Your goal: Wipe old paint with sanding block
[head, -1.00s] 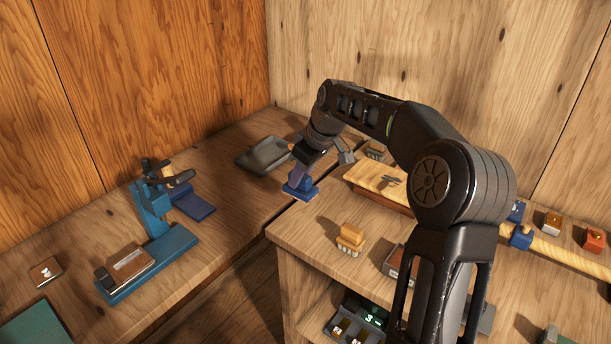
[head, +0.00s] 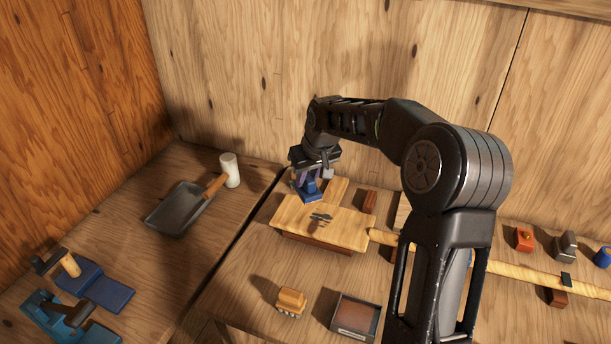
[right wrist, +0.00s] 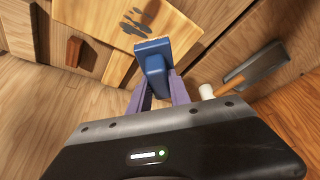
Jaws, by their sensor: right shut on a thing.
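A sanding block with a blue handle and flat blue base (head: 311,193) is in my right gripper (head: 307,178), shut on its handle. The block is over the far left part of a pale wooden board (head: 346,233); I cannot tell whether it touches. The old paint, a dark grey smear (head: 321,217), lies on the board just in front of the block. In the right wrist view the block (right wrist: 154,62) sits between the purple fingers (right wrist: 158,88), apart from the paint (right wrist: 136,24). My left gripper is not in view.
A grey dustpan (head: 178,212) and a white cylinder (head: 230,168) are on the left bench. A blue clamp-like tool (head: 65,310) is at lower left. A brush (head: 291,300) and an open tray (head: 357,316) are in front of the board. A pale rod lies at right.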

